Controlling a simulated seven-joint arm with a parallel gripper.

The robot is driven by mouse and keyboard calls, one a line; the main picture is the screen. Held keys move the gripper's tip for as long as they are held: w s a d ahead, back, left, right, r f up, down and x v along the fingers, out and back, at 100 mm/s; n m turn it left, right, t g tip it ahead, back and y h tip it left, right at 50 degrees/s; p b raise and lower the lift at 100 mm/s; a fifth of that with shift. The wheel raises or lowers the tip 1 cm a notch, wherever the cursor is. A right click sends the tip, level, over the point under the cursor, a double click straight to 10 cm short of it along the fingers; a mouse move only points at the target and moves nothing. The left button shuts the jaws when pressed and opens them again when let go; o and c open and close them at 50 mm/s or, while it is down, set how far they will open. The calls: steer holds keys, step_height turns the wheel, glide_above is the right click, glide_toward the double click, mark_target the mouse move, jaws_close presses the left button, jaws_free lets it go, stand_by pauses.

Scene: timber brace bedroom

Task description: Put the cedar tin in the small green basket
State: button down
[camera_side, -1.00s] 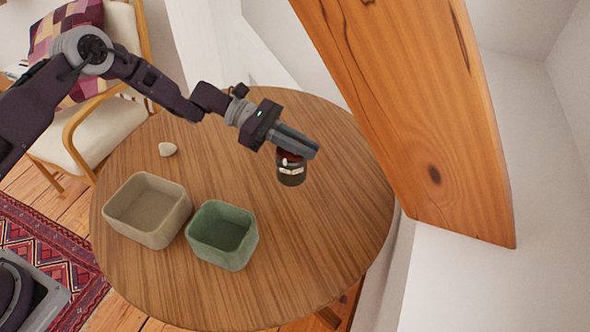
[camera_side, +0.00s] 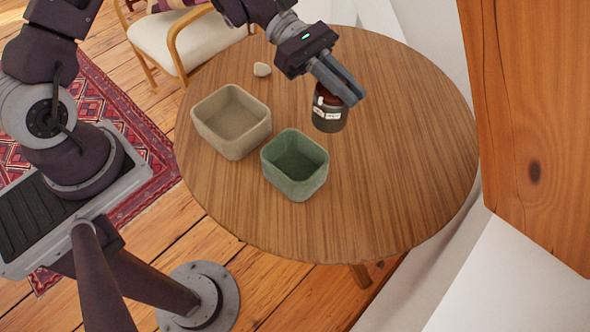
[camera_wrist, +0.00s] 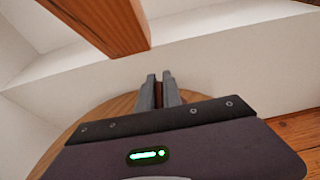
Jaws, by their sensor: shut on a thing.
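The cedar tin (camera_side: 329,114) is a dark cylinder with a reddish upper part and a pale label. My gripper (camera_side: 350,92) is shut on its top. The tin hangs roughly upright below the fingers, to the right of and beyond the small green basket (camera_side: 295,186) in the side view. It is outside the basket. I cannot tell its exact height over the table. The basket is square with rounded corners, open at the top, and looks empty. In the wrist view a reddish strip of the tin (camera_wrist: 158,95) shows between the two fingers; the rest is hidden.
A larger beige basket (camera_side: 235,143) stands left of the green one, seemingly empty. A small pale stone-like thing (camera_side: 262,70) lies behind it. The round wooden table (camera_side: 400,170) is clear at the right and front. A thick timber brace (camera_side: 530,120) rises at the right.

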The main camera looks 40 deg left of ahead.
steer(key=s+a, duration=0.3)
steer(key=s, duration=0.4)
step_height(320, 180, down, 14)
steer(key=shift+d+f, duration=0.15)
steer(key=shift+s+f, duration=0.1)
steer(key=c, duration=1.8)
jaws_free()
steer(key=o, duration=0.3)
